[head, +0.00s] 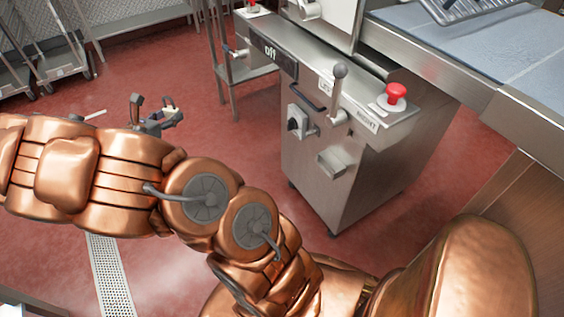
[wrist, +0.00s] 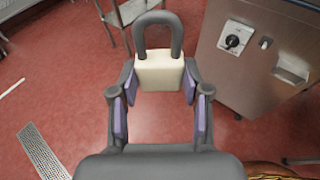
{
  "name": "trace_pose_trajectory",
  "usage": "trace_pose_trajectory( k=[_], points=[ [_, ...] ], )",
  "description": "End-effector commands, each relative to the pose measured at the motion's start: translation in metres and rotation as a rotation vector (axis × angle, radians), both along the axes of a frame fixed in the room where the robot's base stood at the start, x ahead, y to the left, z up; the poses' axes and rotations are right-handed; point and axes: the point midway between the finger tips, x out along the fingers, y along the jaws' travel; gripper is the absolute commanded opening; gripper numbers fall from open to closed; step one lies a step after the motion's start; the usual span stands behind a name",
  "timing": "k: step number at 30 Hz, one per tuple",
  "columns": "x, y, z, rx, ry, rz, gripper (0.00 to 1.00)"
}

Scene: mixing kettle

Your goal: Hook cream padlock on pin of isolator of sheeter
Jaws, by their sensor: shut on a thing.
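The cream padlock (wrist: 160,72) is held between the fingers of my gripper (wrist: 160,88) in the wrist view, its grey shackle pointing up and away from the fingers. In the head view my gripper (head: 160,118) is at the left, with the small cream padlock (head: 168,108) at its tip. The sheeter (head: 335,150) stands to the right of the gripper. Its isolator (head: 297,122) is a dark rotary switch on a light plate on the front; it shows in the wrist view (wrist: 234,40) at the upper right. A small pin (wrist: 265,43) is right of it. The padlock is apart from both.
The sheeter carries a lever (head: 338,90), a red button (head: 394,96) and a protruding metal box (head: 332,163) below the isolator. A steel table frame (head: 232,75) stands behind. A floor drain (head: 108,270) lies at lower left. Open red floor separates gripper and sheeter.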

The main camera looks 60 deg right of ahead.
Motion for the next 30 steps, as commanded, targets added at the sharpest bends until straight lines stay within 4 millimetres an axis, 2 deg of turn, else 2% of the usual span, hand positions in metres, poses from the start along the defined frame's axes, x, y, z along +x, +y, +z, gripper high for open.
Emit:
trace_pose_trajectory(
  k=[1, 8, 15, 24, 30],
  points=[
    [-0.009, -0.015, -0.023, 0.000, 0.000, -0.034, 0.11],
    [-0.048, -0.072, -0.070, 0.001, 0.000, -0.164, 0.11],
    [-0.095, -0.125, -0.120, 0.003, -0.001, -0.300, 0.11],
    [-0.163, -0.182, -0.181, 0.001, 0.001, -0.470, 0.11],
    [-0.210, -0.211, -0.218, 0.001, 0.001, -0.578, 0.11]
  ],
)
